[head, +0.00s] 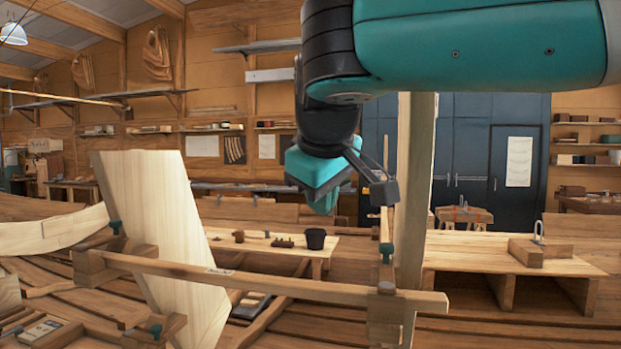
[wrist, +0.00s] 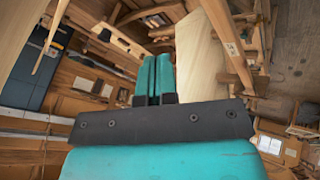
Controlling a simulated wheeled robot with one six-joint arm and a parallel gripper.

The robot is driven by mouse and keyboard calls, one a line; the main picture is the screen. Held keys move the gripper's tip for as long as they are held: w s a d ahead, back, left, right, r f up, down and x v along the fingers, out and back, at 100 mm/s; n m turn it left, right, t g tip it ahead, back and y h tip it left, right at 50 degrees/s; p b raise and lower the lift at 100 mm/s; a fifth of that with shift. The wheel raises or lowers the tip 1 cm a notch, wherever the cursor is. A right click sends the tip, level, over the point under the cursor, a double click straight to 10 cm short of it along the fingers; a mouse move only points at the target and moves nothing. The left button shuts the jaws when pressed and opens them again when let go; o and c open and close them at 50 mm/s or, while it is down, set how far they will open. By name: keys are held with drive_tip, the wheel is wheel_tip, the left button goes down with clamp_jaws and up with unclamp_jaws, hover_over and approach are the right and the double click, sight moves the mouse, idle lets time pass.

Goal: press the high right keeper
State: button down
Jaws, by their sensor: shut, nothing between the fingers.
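The high right keeper (head: 386,250) appears to be the small dark-green knob on a wooden block at the right end of a long wooden bar (head: 270,283). A thin wooden piece stands upright just above it. I cannot pick out the keeper for sure in the wrist view.
Similar green knobs show at the upper left (head: 115,227) and lower left (head: 155,330). A pale broad plank (head: 165,215) leans behind the bar. A bench with a black bucket (head: 316,239) lies behind.

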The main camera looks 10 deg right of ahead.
drive_tip(key=r, duration=0.1)
drive_tip(key=a, duration=0.1)
drive_tip(key=r, duration=0.1)
drive_tip(key=shift+s+a+r+p, duration=0.25)
drive_tip(key=shift+s+r+p, duration=0.1)
drive_tip(key=shift+s, duration=0.05)
drive_tip(key=shift+f, duration=0.15)
drive_tip(key=s+d+f+g+y+b, duration=0.1)
drive_tip(key=s+f+b, duration=0.4)
drive_tip(key=f, duration=0.7)
drive_tip(key=s+d+f+g+y+b, duration=0.2)
drive_tip(key=s+f+b, duration=0.3)
drive_tip(key=s+f, duration=0.5)
drive_tip(key=s+d+f+g+y+b, duration=0.2)
drive_tip(key=s+f+b, duration=0.3)
drive_tip(key=f, duration=0.9)
drive_tip(key=s+g, duration=0.1)
drive_tip(key=s, duration=0.1)
drive_tip(key=shift+s+f+g, duration=0.35)
drive_tip(key=shift+g, duration=0.05)
